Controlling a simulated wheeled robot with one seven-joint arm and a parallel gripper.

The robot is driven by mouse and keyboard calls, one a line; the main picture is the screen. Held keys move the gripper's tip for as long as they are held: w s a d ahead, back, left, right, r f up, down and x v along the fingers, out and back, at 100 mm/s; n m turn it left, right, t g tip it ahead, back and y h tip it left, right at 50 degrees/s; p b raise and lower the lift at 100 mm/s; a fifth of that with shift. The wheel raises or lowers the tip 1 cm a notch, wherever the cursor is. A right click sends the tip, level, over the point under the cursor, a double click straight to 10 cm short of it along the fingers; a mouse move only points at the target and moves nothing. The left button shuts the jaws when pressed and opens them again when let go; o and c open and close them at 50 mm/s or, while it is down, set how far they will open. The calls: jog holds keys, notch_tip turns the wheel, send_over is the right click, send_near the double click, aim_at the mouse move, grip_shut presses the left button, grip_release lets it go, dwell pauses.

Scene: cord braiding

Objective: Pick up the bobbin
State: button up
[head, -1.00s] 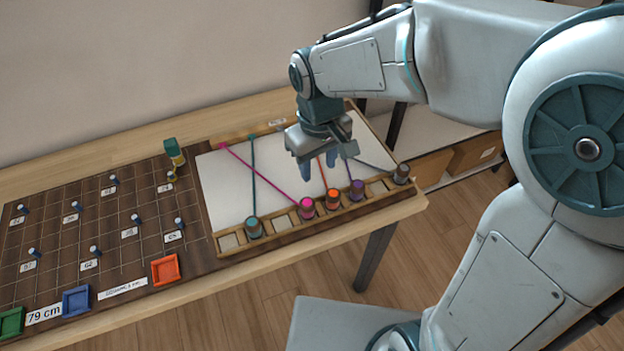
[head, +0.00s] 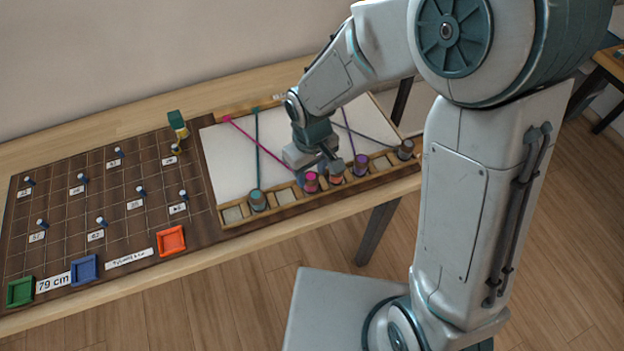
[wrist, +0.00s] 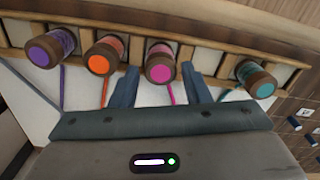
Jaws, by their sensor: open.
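The task does not say which bobbin. A pink bobbin (head: 311,183) stands in the slotted wooden rack; in the wrist view the pink bobbin (wrist: 160,64) lies ahead of and between my two fingers. My gripper (wrist: 160,86) is open and empty, with one finger towards the orange bobbin (wrist: 103,56) and the other on the teal side. In the head view my gripper (head: 314,172) is low over the rack and partly covers the orange bobbin. A purple bobbin (head: 361,164), a grey-brown bobbin (head: 405,149) and a teal bobbin (head: 258,200) stand in other slots.
The rack (head: 232,215) runs along the front of a white board (head: 228,160), with coloured cords leading back from the bobbins. Some slots are empty. A dark pegged board (head: 80,225) with coloured trays lies left.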

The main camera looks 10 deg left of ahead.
jog(key=shift+f, duration=1.3)
jog(key=c, duration=0.8)
jog(key=shift+o, duration=0.2)
jog(key=shift+r, duration=0.8)
notch_tip(320, 180, up, 3)
jog(key=shift+f, duration=0.1)
jog(key=s+d+r, duration=0.6)
jog(key=s, duration=0.4)
jog(key=shift+r+b, duration=0.35)
jog(key=shift+b, duration=0.05)
